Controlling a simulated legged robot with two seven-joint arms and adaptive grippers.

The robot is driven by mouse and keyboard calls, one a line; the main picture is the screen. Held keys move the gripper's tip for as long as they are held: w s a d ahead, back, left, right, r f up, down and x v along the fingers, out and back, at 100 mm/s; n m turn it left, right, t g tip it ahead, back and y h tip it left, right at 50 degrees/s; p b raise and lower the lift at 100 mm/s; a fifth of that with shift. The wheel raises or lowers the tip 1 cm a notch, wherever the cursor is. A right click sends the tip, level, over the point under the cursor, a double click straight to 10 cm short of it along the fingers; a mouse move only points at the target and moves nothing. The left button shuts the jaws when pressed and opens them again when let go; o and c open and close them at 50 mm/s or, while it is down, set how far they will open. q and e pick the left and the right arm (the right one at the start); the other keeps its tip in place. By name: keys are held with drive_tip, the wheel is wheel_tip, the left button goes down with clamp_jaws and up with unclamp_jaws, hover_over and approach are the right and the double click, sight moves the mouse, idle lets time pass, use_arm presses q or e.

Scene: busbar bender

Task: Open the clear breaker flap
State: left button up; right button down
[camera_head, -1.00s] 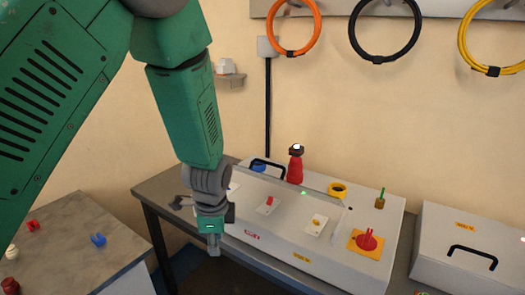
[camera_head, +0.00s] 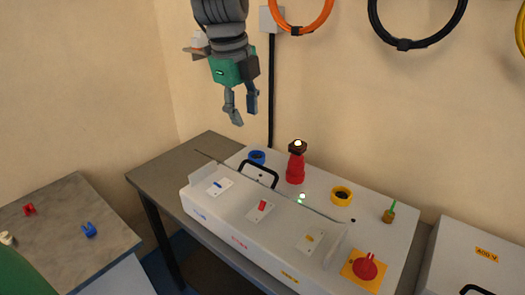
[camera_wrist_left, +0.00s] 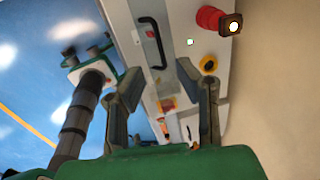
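The clear breaker flap (camera_head: 335,248) appears to lie down over the row of switches on the pale sloped panel box (camera_head: 270,245); its see-through sheet is hard to make out. A black handle (camera_head: 260,172) stands at the row's rear edge and also shows in the left wrist view (camera_wrist_left: 152,43). My left gripper (camera_head: 241,110) hangs above and behind the handle, clear of it, with fingers apart and empty. In the left wrist view its fingers (camera_wrist_left: 160,105) frame the panel. A ribbed dark link (camera_wrist_left: 82,115), probably my right arm, shows there; its gripper end is unclear.
A red lamp post (camera_head: 296,165), blue ring (camera_head: 257,156), yellow ring (camera_head: 341,196) and red knob (camera_head: 365,267) stand on the panel. Cable coils (camera_head: 415,25) hang on the wall. Another box (camera_head: 480,250) stands at right. A side table (camera_head: 70,235) is at left.

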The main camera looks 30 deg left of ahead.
sight(254, 163)
use_arm(q)
drive_tip(key=f, duration=0.4)
drive_tip(key=w+f, duration=0.1)
drive_tip(key=f, duration=0.6)
drive_tip(key=shift+w+d+f, duration=0.3)
drive_tip(key=shift+w+f, duration=0.1)
drive_tip(key=shift+w+a+f, duration=0.1)
drive_tip(key=shift+w+f, duration=0.1)
drive_tip(key=shift+f, duration=0.45)
clamp_jaws()
